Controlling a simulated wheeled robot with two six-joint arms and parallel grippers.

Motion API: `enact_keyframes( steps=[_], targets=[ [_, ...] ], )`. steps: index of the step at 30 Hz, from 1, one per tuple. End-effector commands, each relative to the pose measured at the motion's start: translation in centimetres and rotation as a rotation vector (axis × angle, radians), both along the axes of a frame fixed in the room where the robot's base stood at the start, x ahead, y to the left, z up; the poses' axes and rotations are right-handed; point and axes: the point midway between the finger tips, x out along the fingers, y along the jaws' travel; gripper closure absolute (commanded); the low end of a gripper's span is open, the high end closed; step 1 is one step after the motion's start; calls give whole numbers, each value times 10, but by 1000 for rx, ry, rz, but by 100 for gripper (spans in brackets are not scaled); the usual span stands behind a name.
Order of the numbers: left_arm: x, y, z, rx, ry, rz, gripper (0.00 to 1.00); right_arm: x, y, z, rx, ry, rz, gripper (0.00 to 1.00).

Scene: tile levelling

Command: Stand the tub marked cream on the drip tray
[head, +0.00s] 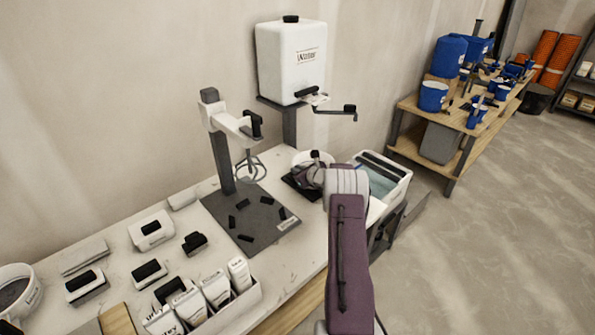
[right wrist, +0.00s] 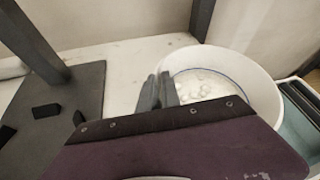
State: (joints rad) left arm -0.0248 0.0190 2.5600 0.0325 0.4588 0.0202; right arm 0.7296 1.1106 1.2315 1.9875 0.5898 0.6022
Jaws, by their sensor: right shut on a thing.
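A white round tub (head: 301,158) stands upright, partly behind my right gripper (head: 318,163), at the far end of the bench; no cream mark can be read. The right wrist view shows the tub (right wrist: 262,75) open, with white lumpy contents. In that view my right gripper (right wrist: 158,92) is shut on the near left part of its rim. The black drip tray (head: 291,186) shows below the tub, under the dispenser spout. The tub's base is hidden, so I cannot tell whether it touches the tray. My left gripper is not in view.
A white dispenser tank (head: 291,58) with a lever hangs above. A stand with a whisk (head: 250,165) on a dark mat (head: 262,207) is to the left. A white bin with a teal inside (head: 383,180) is close on the right. Packets (head: 215,289) fill a near box.

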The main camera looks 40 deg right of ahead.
Motion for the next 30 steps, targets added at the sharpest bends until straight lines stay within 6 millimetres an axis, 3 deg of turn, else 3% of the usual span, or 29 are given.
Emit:
enact_keyframes(
  steps=[4, 6, 7, 20, 30],
  targets=[
    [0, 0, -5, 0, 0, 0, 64, 1, 0, -1, -3, -4, 1, 100],
    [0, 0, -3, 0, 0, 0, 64, 0, 0, -2, 0, 0, 0, 73],
    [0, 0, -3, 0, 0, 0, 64, 0, 0, -2, 0, 0, 1, 70],
    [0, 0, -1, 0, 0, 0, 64, -7, 0, 3, 0, 0, 0, 70],
    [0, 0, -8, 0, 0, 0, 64, -66, 8, 30, 0, 1, -2, 70]
  ],
)
